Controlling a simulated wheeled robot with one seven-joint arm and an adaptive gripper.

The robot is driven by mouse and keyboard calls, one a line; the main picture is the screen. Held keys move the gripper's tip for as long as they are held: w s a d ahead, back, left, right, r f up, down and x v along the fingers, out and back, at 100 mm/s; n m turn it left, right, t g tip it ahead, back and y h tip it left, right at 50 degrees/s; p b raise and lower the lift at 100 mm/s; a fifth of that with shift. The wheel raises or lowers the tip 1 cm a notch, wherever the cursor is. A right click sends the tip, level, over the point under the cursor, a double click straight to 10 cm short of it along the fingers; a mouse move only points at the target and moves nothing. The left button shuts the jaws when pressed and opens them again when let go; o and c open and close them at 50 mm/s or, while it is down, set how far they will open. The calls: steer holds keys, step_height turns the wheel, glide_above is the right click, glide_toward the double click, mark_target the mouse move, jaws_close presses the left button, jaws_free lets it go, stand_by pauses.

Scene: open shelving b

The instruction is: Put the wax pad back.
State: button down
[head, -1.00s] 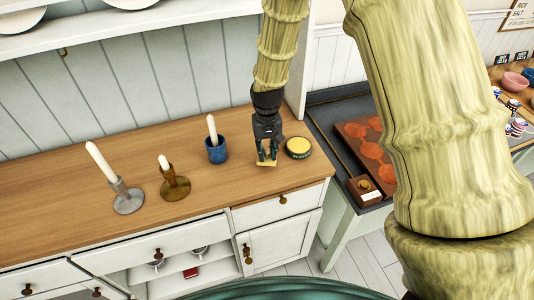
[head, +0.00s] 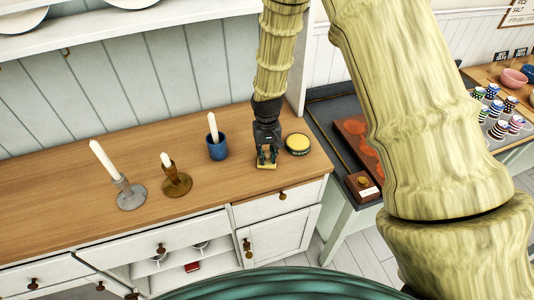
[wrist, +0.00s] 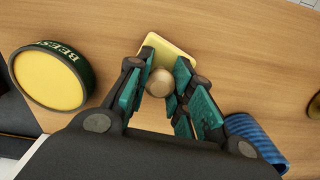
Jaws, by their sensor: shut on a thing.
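The wax pad (wrist: 168,52) is a small yellow slab with a round pale wooden knob. It is at the right part of the wooden counter, and its yellow edge shows under my gripper in the head view (head: 266,166). My gripper (wrist: 164,92) points down over it, with its teal-lined fingers shut on the knob. I cannot tell whether the pad touches the counter. A round dark green tin (wrist: 50,76) with a yellow top and lettering beginning "BEES" stands left of my gripper in the wrist view. In the head view the tin (head: 298,144) is just right of my gripper.
A blue candle cup (head: 218,149) stands left of my gripper, with a brown candlestick (head: 176,183) and a grey candlestick (head: 130,196) farther left. The counter (head: 70,195) is clear behind and in front of them. A grey side table (head: 321,119) stands right.

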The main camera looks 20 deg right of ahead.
mark_target(267, 153)
steer(key=c, duration=1.3)
jaws_free()
steer(key=shift+o, duration=0.2)
steer(key=shift+r, duration=0.2)
step_height(267, 153, up, 12)
steer(key=b, duration=0.4)
steer(key=shift+f, duration=0.1)
